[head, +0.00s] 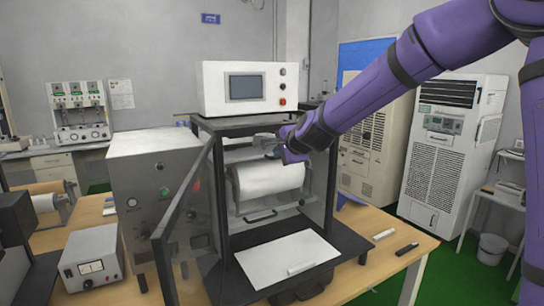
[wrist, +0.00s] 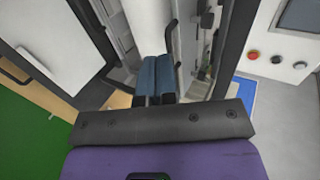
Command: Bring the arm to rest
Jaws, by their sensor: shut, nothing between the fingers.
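My purple arm (head: 370,95) reaches in from the upper right of the head view. My gripper (head: 268,143) is at the upper part of the open test cabinet (head: 328,190), above the white drum (head: 268,180) inside it. The fingers look small and partly blurred there. In the wrist view, the two blue fingers of my gripper (wrist: 156,75) lie side by side, shut, with nothing held between them. Whether the gripper touches the cabinet frame cannot be told.
The cabinet's glass door (head: 185,225) stands open at the left. A white control box (head: 248,88) sits on top. A white board (head: 290,258) lies in front of the drum. A grey instrument cabinet (head: 150,175) stands left. Green floor (head: 390,292) shows at right.

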